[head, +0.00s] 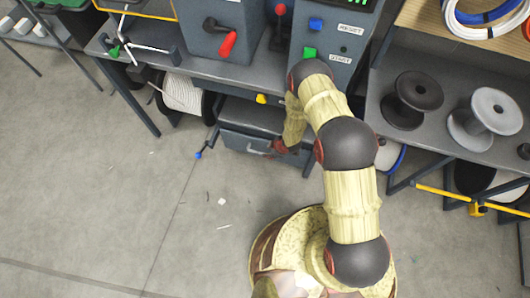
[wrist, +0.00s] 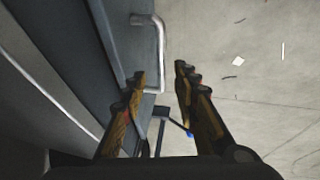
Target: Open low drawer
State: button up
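The low drawer is a grey box front (head: 240,142) under the bench in the head view, and it looks shut. In the wrist view its dark front (wrist: 112,50) runs down the left side. A silver bar handle (wrist: 160,45) stands out from it, and its lower part passes close to the fingertips. My gripper (wrist: 159,73) is open, one finger on each side of the line of the bar. In the head view my gripper (head: 282,146) is at the drawer's right part, partly hidden by my arm.
Above is a bench with control boxes, a red lever (head: 227,44) and a green start button (head: 309,53). A white cable spool (head: 183,95) sits left of the drawer. A shelf with a black spool (head: 411,99) is on the right. The floor in front is clear apart from small scraps.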

jog(key=b+x, duration=0.2)
jog(key=x, duration=0.5)
jog(key=shift+b, duration=0.4)
jog(key=shift+c, duration=0.7)
grip_shut()
